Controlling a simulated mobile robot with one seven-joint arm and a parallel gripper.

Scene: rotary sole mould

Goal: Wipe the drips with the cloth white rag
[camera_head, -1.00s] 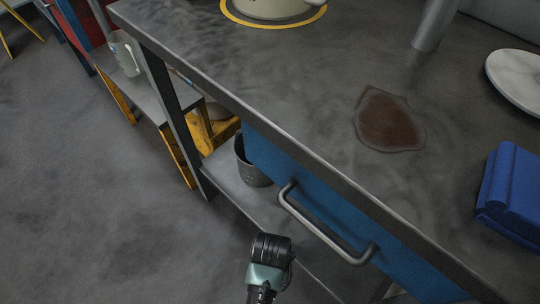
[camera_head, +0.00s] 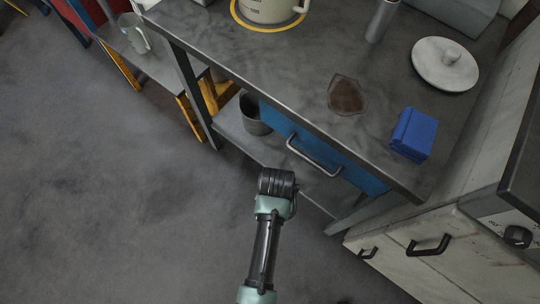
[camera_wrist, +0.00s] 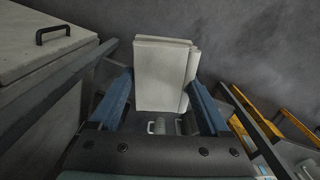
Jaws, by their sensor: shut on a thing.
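The white rag (camera_wrist: 163,75) is a folded pale block in the wrist view. My gripper (camera_wrist: 160,95) is shut on it, with a blue finger on each side. The head view shows part of my arm in front of the bench; the gripper and rag cannot be made out there. The drips are a dark brown spill (camera_head: 346,96) on the grey worktop (camera_head: 290,75), left of a folded blue cloth (camera_head: 414,134). The rag is apart from the spill.
A pot (camera_head: 268,8) stands in a yellow ring at the back. A white lid (camera_head: 444,66) lies on the right of the worktop. A blue drawer with a handle (camera_head: 314,158) faces me. A pale cabinet (camera_head: 445,258) stands right. Open floor lies left.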

